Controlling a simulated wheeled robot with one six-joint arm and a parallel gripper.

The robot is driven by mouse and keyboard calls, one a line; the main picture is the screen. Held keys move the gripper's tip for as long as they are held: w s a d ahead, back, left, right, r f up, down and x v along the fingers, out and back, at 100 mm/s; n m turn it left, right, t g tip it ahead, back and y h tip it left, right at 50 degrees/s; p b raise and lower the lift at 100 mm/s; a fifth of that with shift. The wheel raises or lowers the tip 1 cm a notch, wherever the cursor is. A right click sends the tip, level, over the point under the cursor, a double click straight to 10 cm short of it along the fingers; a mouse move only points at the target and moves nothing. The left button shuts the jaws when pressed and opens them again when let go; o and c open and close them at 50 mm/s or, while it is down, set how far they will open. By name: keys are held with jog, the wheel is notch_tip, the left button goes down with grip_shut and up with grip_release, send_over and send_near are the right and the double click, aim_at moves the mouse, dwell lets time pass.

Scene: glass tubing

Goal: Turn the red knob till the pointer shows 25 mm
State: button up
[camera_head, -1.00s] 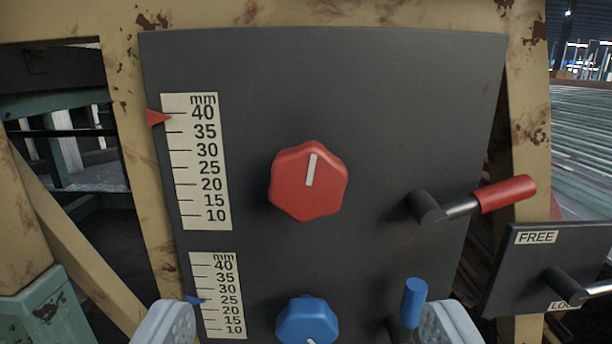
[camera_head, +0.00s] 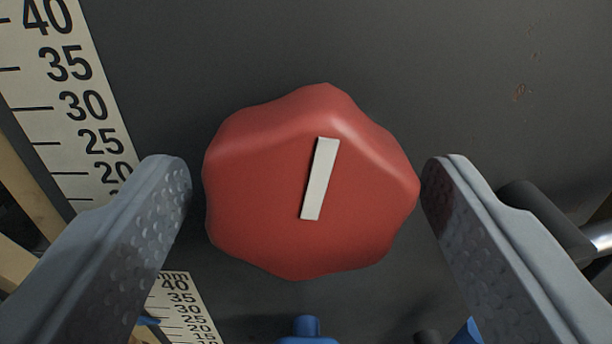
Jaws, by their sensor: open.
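The red knob (camera_head: 270,200) fills the middle of the view on the dark panel. Its white mark (camera_head: 320,180) points up, tilted slightly right. My gripper (camera_head: 305,180) is open, one finger on each side of the knob. The left finger has a small gap to the knob; the right fingertip is very close to its edge, and I cannot tell if it touches. The upper mm scale (camera_head: 75,110) shows at the left, partly covered by my left finger. The red pointer is out of view now.
A second mm scale (camera_head: 182,310) with a blue pointer (camera_head: 148,321) is at lower left. The blue knob's top (camera_head: 306,328) shows below the red knob. A dark crank (camera_head: 545,215) with a metal rod stands right of my right finger.

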jog(key=c, duration=0.9)
jog(key=shift+c, duration=0.2)
jog(key=shift+m, duration=0.3)
